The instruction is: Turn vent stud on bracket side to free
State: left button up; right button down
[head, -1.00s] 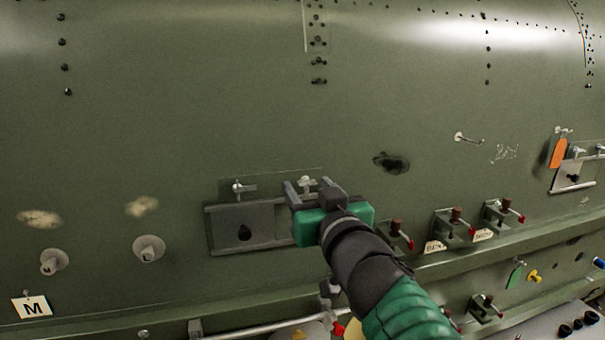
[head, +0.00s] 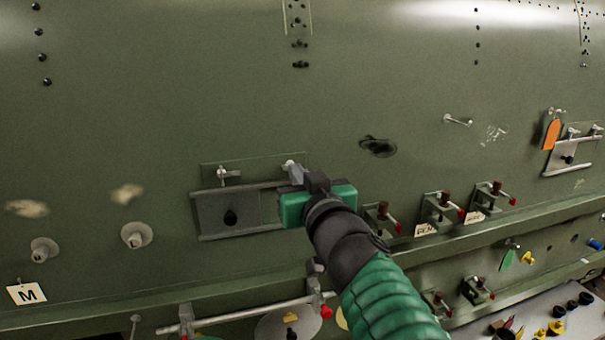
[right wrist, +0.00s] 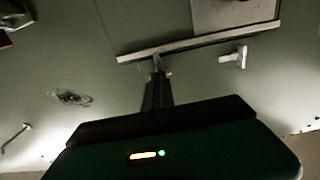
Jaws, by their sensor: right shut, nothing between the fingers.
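A grey vent panel (head: 213,214) with a dark round hole is fixed to the green fuselage skin. Two light metal studs with cross handles sit along its top edge. The left stud (head: 224,175) is clear of my gripper and also shows in the right wrist view (right wrist: 238,56). The right stud (head: 290,164), on the side toward the clamp brackets, is at my right gripper's fingertips (head: 294,172). In the right wrist view the closed fingers (right wrist: 158,76) point at the panel's edge rail and mostly hide this stud. My right gripper is shut and empty. My left gripper is not in view.
Several clamp brackets with red-tipped handles (head: 441,207) stand along the ledge to the right. A dark patch (head: 378,146) and a protruding pin (head: 457,120) are on the skin. An orange tag (head: 551,134) hangs by another panel. A rod (head: 250,314) runs below.

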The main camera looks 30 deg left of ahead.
jog(key=shift+s+a+r, duration=0.15)
jog(key=shift+r, duration=0.05)
jog(key=shift+r, duration=0.15)
dwell(0.6)
